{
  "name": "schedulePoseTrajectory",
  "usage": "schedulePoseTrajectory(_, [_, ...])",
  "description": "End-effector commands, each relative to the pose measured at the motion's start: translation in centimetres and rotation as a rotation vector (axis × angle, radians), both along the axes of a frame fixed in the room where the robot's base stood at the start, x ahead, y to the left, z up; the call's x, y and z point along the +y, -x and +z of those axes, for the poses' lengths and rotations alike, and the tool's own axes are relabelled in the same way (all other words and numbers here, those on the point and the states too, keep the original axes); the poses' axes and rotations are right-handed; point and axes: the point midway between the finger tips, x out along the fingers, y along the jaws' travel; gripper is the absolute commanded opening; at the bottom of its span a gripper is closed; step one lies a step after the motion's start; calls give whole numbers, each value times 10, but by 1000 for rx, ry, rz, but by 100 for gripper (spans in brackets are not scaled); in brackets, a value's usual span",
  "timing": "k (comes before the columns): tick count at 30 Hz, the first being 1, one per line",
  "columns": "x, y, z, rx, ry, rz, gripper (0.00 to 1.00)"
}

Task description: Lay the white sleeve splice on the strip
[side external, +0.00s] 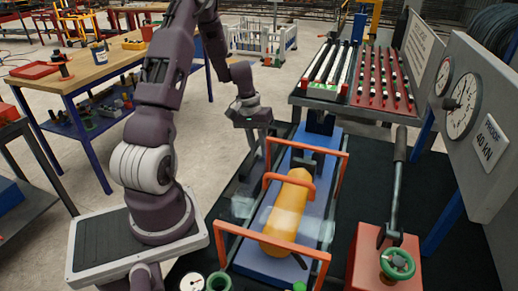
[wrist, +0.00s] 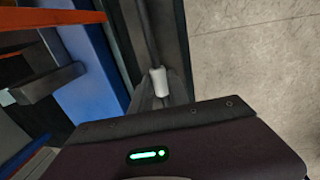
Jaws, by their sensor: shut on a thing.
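The white sleeve splice (wrist: 158,82) shows in the wrist view as a short pale cylinder at the tips of my gripper's grey fingers. My gripper (wrist: 157,97) is shut on it. In the side view my gripper (side external: 262,155) points down at the left far side of the blue bed, and I cannot make out the sleeve there. A long dark grey strip (wrist: 146,25) runs below and beyond the sleeve in the wrist view. I cannot tell whether the sleeve touches it.
The blue bed (side external: 328,180) carries a yellow cylinder (side external: 287,213) under orange bars (side external: 322,152), close to the right of my gripper. A sloped rack (side external: 362,78) of rods stands behind. A gauge panel (side external: 478,100) and a red box with a green handwheel (side external: 397,263) are on the right.

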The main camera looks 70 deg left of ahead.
Motion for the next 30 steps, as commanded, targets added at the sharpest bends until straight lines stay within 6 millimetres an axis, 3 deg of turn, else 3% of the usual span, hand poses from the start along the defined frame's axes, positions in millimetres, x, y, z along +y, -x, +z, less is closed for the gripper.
schedulePoseTrajectory(10, [0,0,-4,-1,-1,-1,0])
schedulePoseTrajectory(11, [0,0,-5,-1,-1,-1,22])
schedulePoseTrajectory(12, [0,0,-5,-1,-1,-1,29])
schedulePoseTrajectory(20, [0,0,-3,0,-2,-1,29])
schedulePoseTrajectory(23, [3,1,11,-3,-4,-1,29])
schedulePoseTrajectory(30, [12,10,76,-5,-7,-1,29])
